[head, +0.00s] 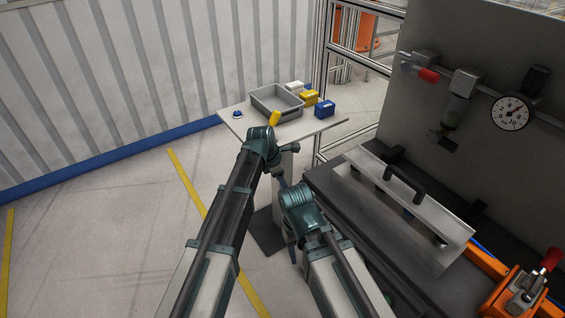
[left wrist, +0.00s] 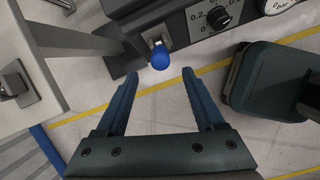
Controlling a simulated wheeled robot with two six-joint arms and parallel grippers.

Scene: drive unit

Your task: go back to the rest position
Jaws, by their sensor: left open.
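My left gripper (left wrist: 159,74) is open in the left wrist view, with nothing between its two blue fingers. A round blue knob (left wrist: 160,58) on a dark grey unit (left wrist: 200,22) shows just beyond the fingertips; I cannot tell its distance from them. In the head view both my arms reach forward from the bottom edge. The left arm bends in front of the small table, and its gripper is not clearly seen there. The right arm bends beside the dark bench, and its gripper is hidden below its links.
A small table (head: 322,126) holds a grey tray (head: 262,104), a blue button (head: 238,114), a blue box (head: 324,108) and yellow and white boxes. At right stand a dark bench, a metal plate with a black handle (head: 404,184), a gauge (head: 511,112) and an orange clamp. Open floor lies left.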

